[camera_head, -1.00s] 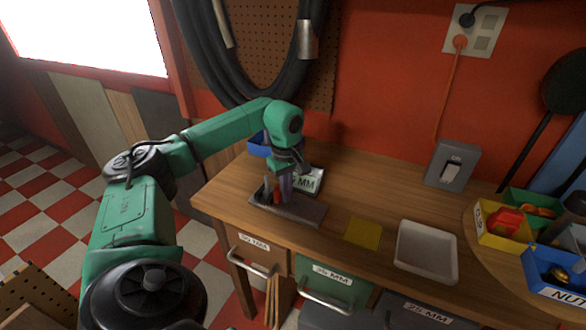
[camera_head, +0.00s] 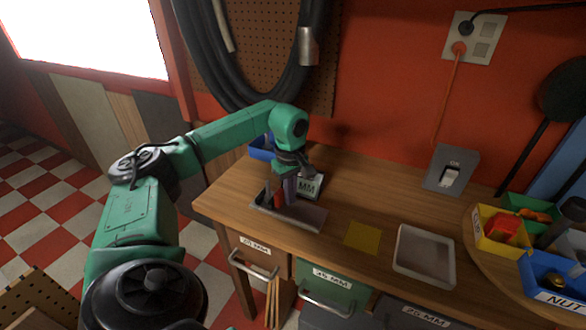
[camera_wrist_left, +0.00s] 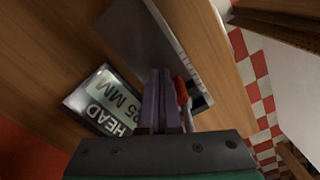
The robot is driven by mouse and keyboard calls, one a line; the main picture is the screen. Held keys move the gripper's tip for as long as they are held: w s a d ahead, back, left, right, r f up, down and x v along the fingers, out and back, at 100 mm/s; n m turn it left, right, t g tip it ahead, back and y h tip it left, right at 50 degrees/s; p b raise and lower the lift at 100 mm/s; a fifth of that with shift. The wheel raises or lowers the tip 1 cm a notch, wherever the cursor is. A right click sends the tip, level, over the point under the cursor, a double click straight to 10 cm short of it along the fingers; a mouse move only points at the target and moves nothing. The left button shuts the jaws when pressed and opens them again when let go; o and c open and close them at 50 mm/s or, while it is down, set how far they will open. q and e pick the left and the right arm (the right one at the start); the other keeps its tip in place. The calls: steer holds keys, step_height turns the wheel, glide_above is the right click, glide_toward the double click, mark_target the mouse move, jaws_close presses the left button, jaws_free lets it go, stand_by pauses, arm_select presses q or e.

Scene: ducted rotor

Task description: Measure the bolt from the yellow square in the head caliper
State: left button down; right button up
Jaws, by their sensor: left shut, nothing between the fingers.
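The yellow square (camera_head: 363,237) on the bench is bare. The head caliper (camera_head: 308,216) is a dark flat block at the bench's left part, with a red piece (camera_wrist_left: 182,91) and a pale upright part (camera_wrist_left: 188,116) beside my fingers. Its display (camera_wrist_left: 104,101) reads HEAD and a number in MM; the digits look like 25 at the end, partly unclear. My left gripper (camera_head: 286,198) is over the caliper, its fingers (camera_wrist_left: 157,82) shut together with nothing between them. I cannot make out the bolt for sure; the fingers cover part of the caliper. My right gripper is out of view.
A white tray (camera_head: 425,255) stands right of the yellow square. A grey OK switch box (camera_head: 451,168) is at the wall. Yellow, green and blue bins (camera_head: 555,277) stand at the right. A blue bin (camera_head: 260,149) is behind my left arm.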

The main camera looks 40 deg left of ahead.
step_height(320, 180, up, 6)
steer(key=p, duration=0.5)
stand_by(0.5)
